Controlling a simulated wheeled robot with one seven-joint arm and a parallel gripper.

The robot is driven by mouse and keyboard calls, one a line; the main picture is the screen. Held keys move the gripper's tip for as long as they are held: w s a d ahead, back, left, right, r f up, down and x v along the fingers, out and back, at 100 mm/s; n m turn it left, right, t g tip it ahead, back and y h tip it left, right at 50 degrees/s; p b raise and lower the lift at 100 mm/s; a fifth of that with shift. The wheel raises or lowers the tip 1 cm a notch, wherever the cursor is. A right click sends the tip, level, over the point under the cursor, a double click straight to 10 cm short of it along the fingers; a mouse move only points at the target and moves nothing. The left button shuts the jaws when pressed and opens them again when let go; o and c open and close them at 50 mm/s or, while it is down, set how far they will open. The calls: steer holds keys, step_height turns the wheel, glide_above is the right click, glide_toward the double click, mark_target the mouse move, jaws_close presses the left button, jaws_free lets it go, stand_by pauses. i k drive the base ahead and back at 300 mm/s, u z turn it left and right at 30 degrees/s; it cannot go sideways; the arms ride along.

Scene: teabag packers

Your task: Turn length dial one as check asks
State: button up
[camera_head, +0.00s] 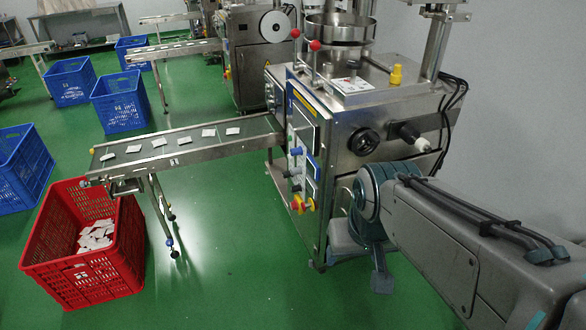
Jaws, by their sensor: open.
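The near steel packing machine (375,112) stands right of centre. A round black dial (365,141) sits on its side facing me; I cannot tell whether it is length dial one. To its right a stubby knob with a pale end (413,136) sticks out. A white card with small print (350,85) lies on the machine top; its text is too small to read. My grey arm comes in from the lower right and bends in front of the machine's lower side.
A conveyor (178,156) carries several teabags left from the machine. A red crate (87,279) with teabags stands below its end. Blue crates (121,101) and a second machine (262,75) stand behind. Green floor (230,270) is clear at the centre.

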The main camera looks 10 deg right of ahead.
mark_target(295, 188)
steer(key=u, duration=0.45)
steer(key=i, duration=1.1)
steer(key=z, duration=0.55)
